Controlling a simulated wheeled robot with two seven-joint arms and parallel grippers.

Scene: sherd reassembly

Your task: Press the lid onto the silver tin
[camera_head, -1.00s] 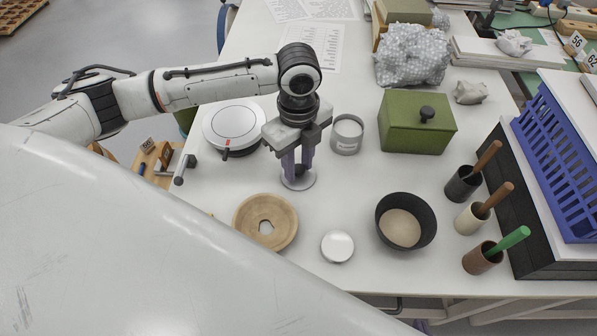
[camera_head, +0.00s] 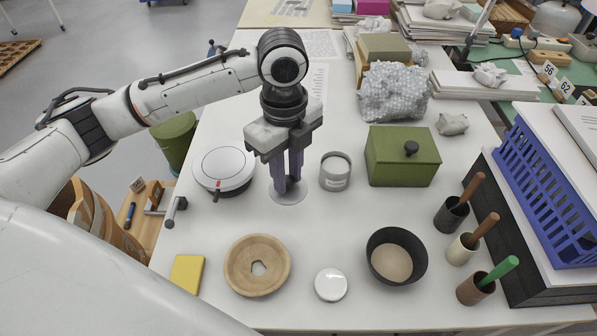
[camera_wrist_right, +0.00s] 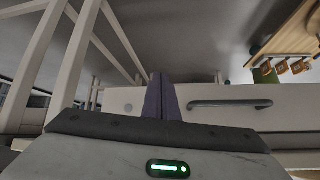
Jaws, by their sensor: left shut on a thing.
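The silver tin (camera_head: 335,173) stands upright and open on the white table, with a pale label on its front. My left gripper (camera_head: 288,187) points down to the left of the tin and is shut on the dark knob of a flat grey disc-shaped lid (camera_head: 288,198). The lid is level and beside the tin, apart from it. I cannot tell how far it is above the table. My right gripper (camera_wrist_right: 161,98) shows in the right wrist view with its purple fingers together and nothing visible between them, away from the tin.
A green box (camera_head: 402,157) stands right of the tin, a white round device (camera_head: 223,167) to the left. A wooden bowl (camera_head: 257,265), a shiny round white disc (camera_head: 331,284) and a black bowl (camera_head: 397,256) lie in front. Clear table lies between the lid and these.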

